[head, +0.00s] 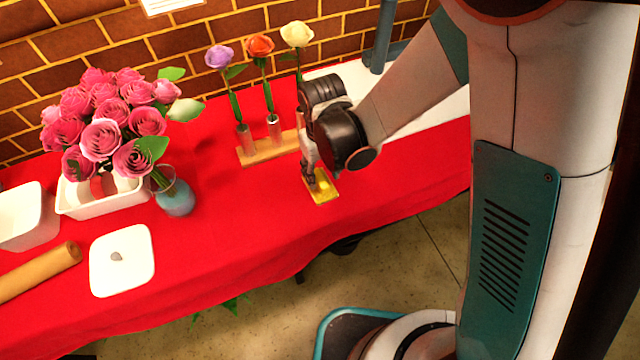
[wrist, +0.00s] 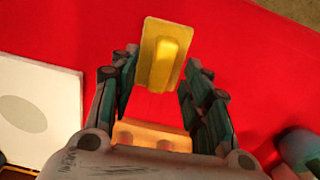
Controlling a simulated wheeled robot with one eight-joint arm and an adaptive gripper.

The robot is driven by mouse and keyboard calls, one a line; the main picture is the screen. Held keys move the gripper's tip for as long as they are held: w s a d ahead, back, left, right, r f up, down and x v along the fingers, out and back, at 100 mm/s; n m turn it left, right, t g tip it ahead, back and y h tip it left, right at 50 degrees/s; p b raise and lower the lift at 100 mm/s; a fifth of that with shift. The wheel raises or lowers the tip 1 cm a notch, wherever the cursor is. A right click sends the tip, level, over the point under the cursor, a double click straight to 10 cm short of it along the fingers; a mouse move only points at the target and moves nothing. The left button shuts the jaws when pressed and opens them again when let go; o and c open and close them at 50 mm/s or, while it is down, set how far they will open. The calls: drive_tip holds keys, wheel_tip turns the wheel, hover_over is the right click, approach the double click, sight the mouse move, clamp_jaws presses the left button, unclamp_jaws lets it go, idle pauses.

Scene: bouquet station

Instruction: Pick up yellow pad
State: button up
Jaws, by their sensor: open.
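The yellow pad (head: 323,188) lies on the red tablecloth near the table's front edge in the head view. It is a flat yellow rectangle with a raised bar along its middle, plain in the wrist view (wrist: 160,62). My gripper (head: 309,178) is directly above the pad and partly covers it in the head view. In the wrist view my gripper (wrist: 164,82) is open, with one finger to each side of the pad. The fingers look clear of the raised bar, and nothing is held. I cannot tell the exact height of the fingertips above the pad.
A wooden stand (head: 262,153) with purple, orange and cream roses is just behind the pad. A blue vase (head: 175,197), a white bin (head: 82,205) of pink roses and a white square plate (head: 121,278) are to the left. Bare red cloth lies between vase and pad.

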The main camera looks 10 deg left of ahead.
sight(321, 179)
wheel_tip(321, 179, down, 4)
drive_tip(key=shift+s+a+b, duration=0.1)
drive_tip(key=shift+b, duration=0.7)
drive_tip(key=shift+c, duration=0.5)
clamp_jaws()
drive_tip(key=shift+r, duration=0.15)
wheel_tip(321, 179, up, 20)
drive_tip(key=p, duration=0.7)
drive_tip(key=shift+s, duration=0.1)
